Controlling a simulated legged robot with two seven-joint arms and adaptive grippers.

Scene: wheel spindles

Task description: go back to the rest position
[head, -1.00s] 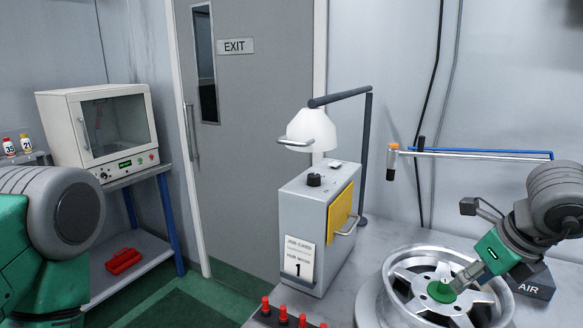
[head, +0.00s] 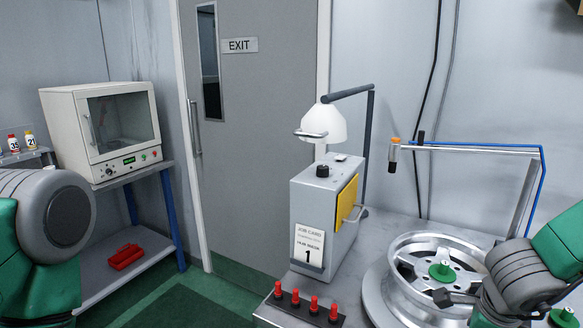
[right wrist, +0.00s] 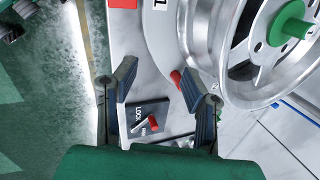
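The silver spoked wheel (head: 397,265) lies on a round base on the bench, with a green cap (head: 441,270) at its centre. My right gripper (head: 443,298) is over the near right side of the wheel, apart from the cap. In the right wrist view the fingers of my right gripper (right wrist: 160,84) are spread with nothing between them. The wheel (right wrist: 210,35) and cap (right wrist: 290,22) show at the upper right there. My left arm shows at the left edge of the head view, but its gripper is out of sight.
A grey box (head: 325,215) with a job card and a white lamp (head: 323,124) stand left of the wheel. Red pegs (head: 314,303) sit at the bench's front edge. A jointed bar (head: 470,148) reaches over the bench. A white oven (head: 100,128) stands on a left side table.

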